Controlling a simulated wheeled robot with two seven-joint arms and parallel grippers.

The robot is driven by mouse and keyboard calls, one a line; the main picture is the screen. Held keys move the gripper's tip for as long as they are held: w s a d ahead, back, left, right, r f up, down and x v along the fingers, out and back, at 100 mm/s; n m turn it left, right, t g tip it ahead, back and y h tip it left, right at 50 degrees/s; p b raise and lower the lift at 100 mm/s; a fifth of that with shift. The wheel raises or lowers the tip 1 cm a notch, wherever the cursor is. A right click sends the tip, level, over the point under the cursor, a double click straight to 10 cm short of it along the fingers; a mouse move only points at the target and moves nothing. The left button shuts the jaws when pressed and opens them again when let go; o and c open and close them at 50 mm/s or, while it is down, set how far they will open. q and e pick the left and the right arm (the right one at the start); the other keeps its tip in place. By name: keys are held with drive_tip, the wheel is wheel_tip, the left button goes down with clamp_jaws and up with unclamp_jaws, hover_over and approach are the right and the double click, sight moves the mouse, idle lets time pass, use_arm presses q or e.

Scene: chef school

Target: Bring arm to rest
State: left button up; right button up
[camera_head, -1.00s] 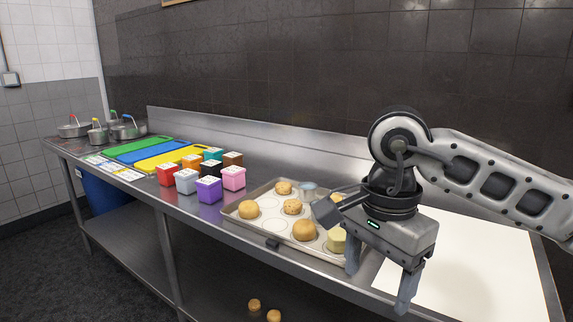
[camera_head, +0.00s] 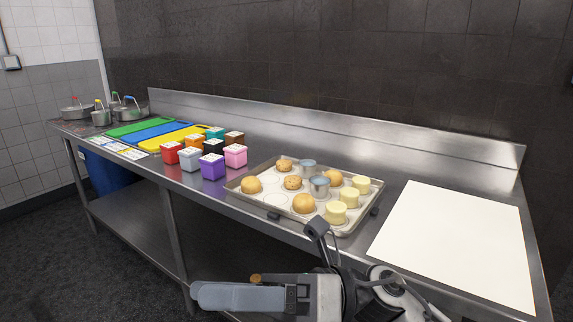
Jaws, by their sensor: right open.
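My right arm is folded low at the bottom of the head view, in front of the table's front edge. Its gripper (camera_head: 232,296) points left, below the table top and clear of the tray. It is open and holds nothing that I can see; one finger hides most of the other. My left gripper is not in view.
A steel table (camera_head: 400,158) runs along the wall. On it are a baking tray (camera_head: 262,204) with buns, pale pieces and metal cups, a white sheet (camera_head: 455,240), coloured boxes (camera_head: 213,168), cutting boards (camera_head: 150,133) and pots (camera_head: 130,112). A bun (camera_head: 256,279) lies below, partly hidden.

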drive_tip(key=w+d+f+m+t+h, duration=0.6)
drive_tip(key=m+t, duration=0.6)
drive_tip(key=m, duration=0.5)
drive_tip(key=w+d+f+m+t+h, duration=0.3)
drive_tip(key=d+f+m+t, duration=0.3)
drive_tip(key=m+t, duration=0.75)
drive_tip(key=s+d+f+m+g+h, duration=0.3)
drive_tip(key=s+f+m, duration=0.1)
drive_tip(key=f, duration=0.3)
drive_tip(key=s+d+f+m+g+h, duration=0.2)
drive_tip(key=s+f+m+g+h, duration=0.1)
drive_tip(key=f+m, duration=0.3)
drive_tip(key=s+d+f+m+g+h, duration=0.2)
drive_tip(key=s+d+f+m+g, duration=0.1)
drive_tip(key=f, duration=0.7)
drive_tip(key=shift+s+d+m+g+h, duration=0.35)
drive_tip(key=shift+s+m+g+h, duration=0.1)
drive_tip(key=shift+s+m, duration=0.55)
